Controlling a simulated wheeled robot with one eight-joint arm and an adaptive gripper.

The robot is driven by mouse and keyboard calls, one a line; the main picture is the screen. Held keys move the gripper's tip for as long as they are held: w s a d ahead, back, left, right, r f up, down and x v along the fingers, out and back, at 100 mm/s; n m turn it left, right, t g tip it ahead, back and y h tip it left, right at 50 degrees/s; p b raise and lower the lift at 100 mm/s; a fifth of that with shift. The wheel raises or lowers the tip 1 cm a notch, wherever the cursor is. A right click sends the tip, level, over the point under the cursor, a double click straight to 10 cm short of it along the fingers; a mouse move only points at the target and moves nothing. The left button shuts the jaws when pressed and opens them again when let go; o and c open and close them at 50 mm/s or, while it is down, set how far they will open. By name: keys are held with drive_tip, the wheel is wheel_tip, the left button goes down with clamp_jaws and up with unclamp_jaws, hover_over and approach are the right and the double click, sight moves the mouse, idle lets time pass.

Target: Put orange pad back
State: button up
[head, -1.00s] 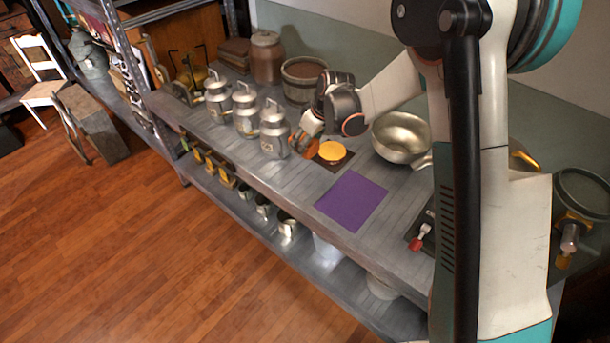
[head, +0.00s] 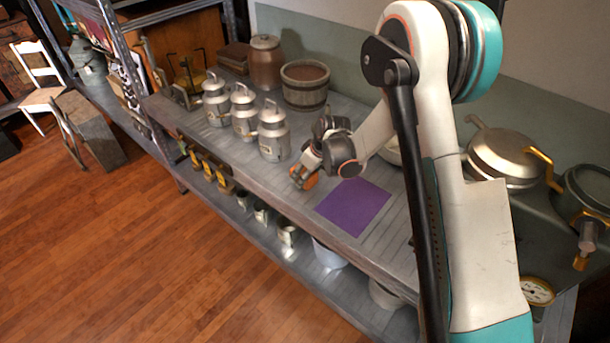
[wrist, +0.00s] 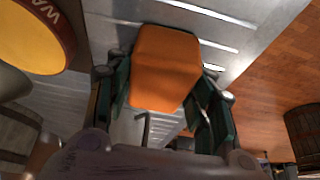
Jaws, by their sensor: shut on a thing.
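The orange pad (wrist: 165,65) is a flat piece with cut corners. It is held between the two dark green fingers of my gripper (wrist: 160,95) in the wrist view. In the head view my gripper (head: 304,177) is over the front part of the grey bench, left of the purple mat (head: 354,206). A bit of orange shows at its fingertips, partly hidden by the fingers. I cannot tell the pad's height above the bench. A yellow disc (wrist: 30,35) with a red lettered rim shows at the upper left of the wrist view; my arm hides it in the head view.
Several metal milk cans (head: 273,132) stand left of and behind my gripper. A wooden bucket (head: 305,86) and a brown jar (head: 266,62) are farther back. The bench's front edge (head: 290,225) is close, with a lower shelf of mugs (head: 287,236). The purple mat is bare.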

drive_tip(key=shift+f, duration=0.1)
drive_tip(key=o, duration=1.1)
